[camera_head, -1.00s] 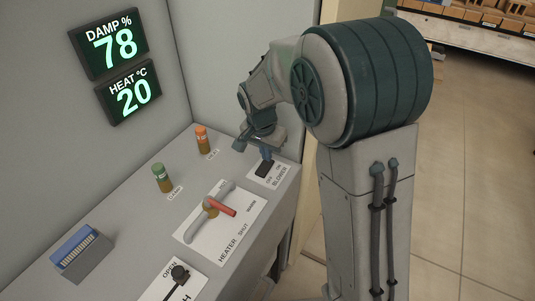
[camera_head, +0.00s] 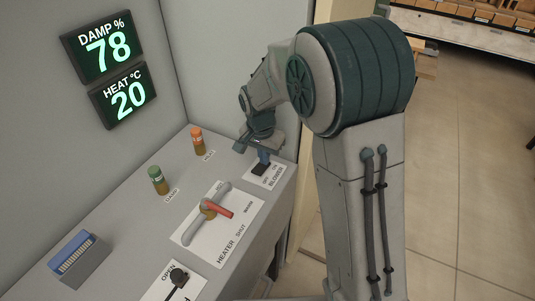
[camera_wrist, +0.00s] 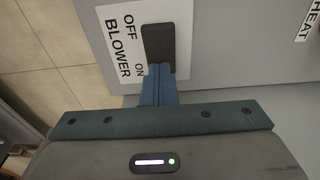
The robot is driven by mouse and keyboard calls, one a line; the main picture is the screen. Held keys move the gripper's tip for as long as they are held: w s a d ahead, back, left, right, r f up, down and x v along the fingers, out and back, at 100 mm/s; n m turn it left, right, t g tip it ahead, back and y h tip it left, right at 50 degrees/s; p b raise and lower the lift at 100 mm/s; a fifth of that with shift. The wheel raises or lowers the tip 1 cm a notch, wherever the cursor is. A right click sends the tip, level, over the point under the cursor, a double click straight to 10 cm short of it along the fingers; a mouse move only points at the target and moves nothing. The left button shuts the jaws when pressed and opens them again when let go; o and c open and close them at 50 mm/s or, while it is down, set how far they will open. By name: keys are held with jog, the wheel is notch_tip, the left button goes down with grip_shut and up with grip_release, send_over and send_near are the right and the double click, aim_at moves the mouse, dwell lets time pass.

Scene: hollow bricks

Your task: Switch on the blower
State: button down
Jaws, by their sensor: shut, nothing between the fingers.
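The blower switch is a black rocker (camera_head: 261,168) on a white plate (camera_head: 277,174) marked OFF, ON and BLOWER, at the far right end of the grey panel. The wrist view shows the black rocker (camera_wrist: 158,43) up close, with the ON end nearer my fingers. My gripper (camera_head: 264,157) is shut and empty, its blue-grey fingertips (camera_wrist: 159,72) at the ON end of the rocker. Whether they touch or press it I cannot tell. The fingers hide part of the switch in the head view.
Green (camera_head: 158,180) and orange (camera_head: 198,141) cylinders and a blue-topped block (camera_head: 79,258) stand to the left. Displays (camera_head: 108,47) read damp 78 and heat 20.

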aim_at(256, 172)
jog(key=shift+s+a+r, duration=0.1)
jog(key=shift+s+a, duration=0.5)
jog(key=shift+s, duration=0.15)
jog(key=shift+d, duration=0.1)
jog(key=shift+r, duration=0.1)
jog(key=shift+r, duration=0.2)
notch_tip(256, 172, up, 13)
jog(key=s+a+p, duration=0.1)
jog(key=s, duration=0.1)
jog(key=shift+a+p, duration=0.15)
jog(key=shift+p, duration=0.2)
jog(key=shift+a+r, duration=0.1)
jog(key=shift+r, duration=0.05)
